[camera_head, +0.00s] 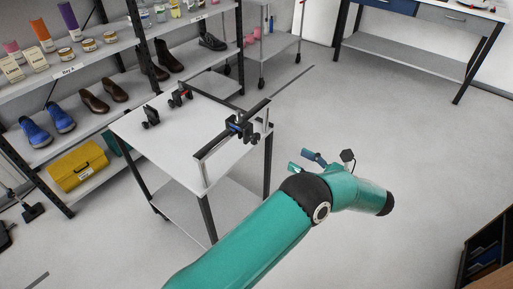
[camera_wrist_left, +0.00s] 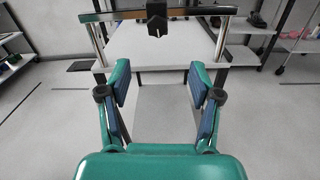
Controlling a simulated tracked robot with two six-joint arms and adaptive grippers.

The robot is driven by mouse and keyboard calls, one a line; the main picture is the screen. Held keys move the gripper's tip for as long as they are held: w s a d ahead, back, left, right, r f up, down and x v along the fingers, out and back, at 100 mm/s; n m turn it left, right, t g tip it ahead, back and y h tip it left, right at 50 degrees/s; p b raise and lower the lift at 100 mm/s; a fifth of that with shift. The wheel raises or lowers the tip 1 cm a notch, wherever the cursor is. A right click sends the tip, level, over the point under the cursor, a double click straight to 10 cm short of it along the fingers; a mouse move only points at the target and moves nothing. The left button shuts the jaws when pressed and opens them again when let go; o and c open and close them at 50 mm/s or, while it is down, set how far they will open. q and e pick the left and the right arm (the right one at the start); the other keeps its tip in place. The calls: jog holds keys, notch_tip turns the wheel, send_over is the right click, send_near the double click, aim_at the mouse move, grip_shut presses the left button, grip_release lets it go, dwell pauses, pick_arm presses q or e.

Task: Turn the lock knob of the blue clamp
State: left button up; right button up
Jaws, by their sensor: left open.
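The blue clamp (camera_head: 235,127) sits on a dark rail (camera_head: 257,108) along the near right edge of a white table. It is mostly black with a small blue part. In the left wrist view a black clamp part (camera_wrist_left: 157,19) hangs at the rail (camera_wrist_left: 118,15), top centre; I cannot make out the lock knob clearly. My left gripper (camera_head: 305,162) is open and empty, to the right of the table and apart from the clamp. In the wrist view its fingers (camera_wrist_left: 160,82) are wide apart, with the clamp beyond and between them. My right gripper is not in view.
The white table (camera_head: 165,150) also bears a clamp with a red part (camera_head: 180,97) and a black clamp (camera_head: 151,116). Metal posts (camera_wrist_left: 98,42) hold the rail ends. Shelves with shoes stand behind. The floor (camera_head: 400,130) to the right is clear.

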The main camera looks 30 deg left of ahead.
aim_at(258, 139)
pick_arm(q)
jog(key=a, duration=0.5)
jog(key=a+b, duration=0.1)
jog(key=a, duration=0.8)
jog(key=shift+w+a+b, duration=0.3)
jog(key=shift+b, duration=0.1)
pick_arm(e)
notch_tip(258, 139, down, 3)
